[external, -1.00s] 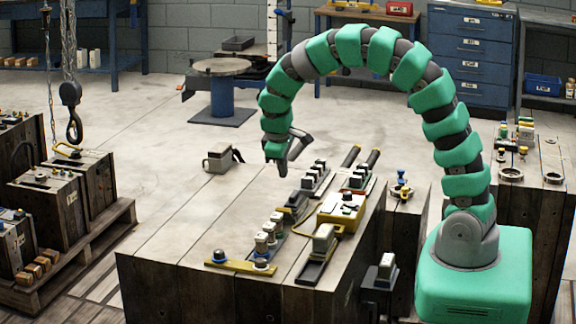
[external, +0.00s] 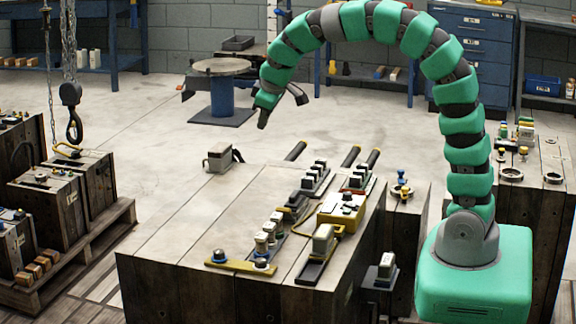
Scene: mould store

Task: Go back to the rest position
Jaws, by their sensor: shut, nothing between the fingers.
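My green and grey arm (external: 455,90) rises from its base at the right and arches over to the left. My gripper (external: 264,117) hangs at the end of the arch, pointing down, well above the far edge of the wooden bench (external: 190,220). It is shut and holds nothing. A dark grey part sticks out to the right beside it. No bench object touches it.
The bench bears a grey block (external: 219,157), a yellow box (external: 341,207), several dark rods and small fittings. A hook (external: 71,95) hangs at the left above wooden crates. A round stand (external: 221,95) is on the floor behind. Open floor lies beyond the bench.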

